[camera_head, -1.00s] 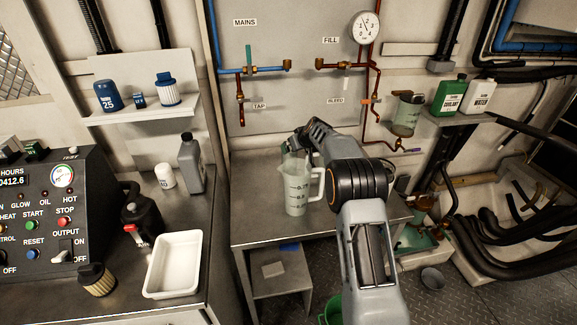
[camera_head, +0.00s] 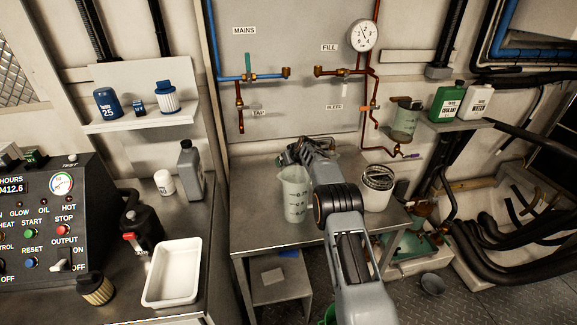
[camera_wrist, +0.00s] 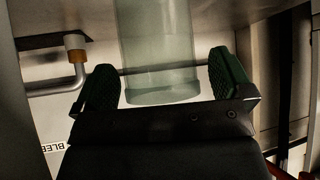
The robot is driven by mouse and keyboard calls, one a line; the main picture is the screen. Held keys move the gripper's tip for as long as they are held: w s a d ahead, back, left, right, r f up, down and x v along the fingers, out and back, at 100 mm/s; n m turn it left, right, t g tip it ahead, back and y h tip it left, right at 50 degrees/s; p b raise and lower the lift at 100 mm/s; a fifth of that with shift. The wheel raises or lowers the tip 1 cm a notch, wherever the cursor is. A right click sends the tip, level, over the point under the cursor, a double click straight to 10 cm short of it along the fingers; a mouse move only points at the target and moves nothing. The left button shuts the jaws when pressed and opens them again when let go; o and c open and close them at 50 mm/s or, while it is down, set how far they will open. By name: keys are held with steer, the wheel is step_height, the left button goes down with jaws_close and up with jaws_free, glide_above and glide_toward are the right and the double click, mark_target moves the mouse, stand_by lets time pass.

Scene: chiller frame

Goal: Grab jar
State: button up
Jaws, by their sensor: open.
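A translucent jar with a dark top (camera_head: 405,118) hangs on the wall at the right, beside the copper pipes. A translucent measuring jug (camera_head: 294,200) stands upright on the metal table. My gripper (camera_head: 290,152) is by the jug's top, partly hidden by my own arm. In the wrist view, my gripper (camera_wrist: 168,90) is open, its green-padded fingers wide apart. A pale green translucent vessel (camera_wrist: 158,50) shows in the gap between them, cut off by the top edge. I cannot tell for sure which vessel it is, or whether the fingers touch it.
A white tub (camera_head: 377,196) stands on the metal table (camera_head: 262,235) right of my arm. A green bottle (camera_head: 447,103) and a white bottle (camera_head: 477,101) stand on the right shelf. A white tray (camera_head: 172,272) lies on the left bench. Pipes and valves line the back panel.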

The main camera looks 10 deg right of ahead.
steer(key=shift+w+f, duration=0.2)
steer(key=shift+f, duration=0.05)
steer(key=c, duration=1)
steer(key=shift+r, duration=0.1)
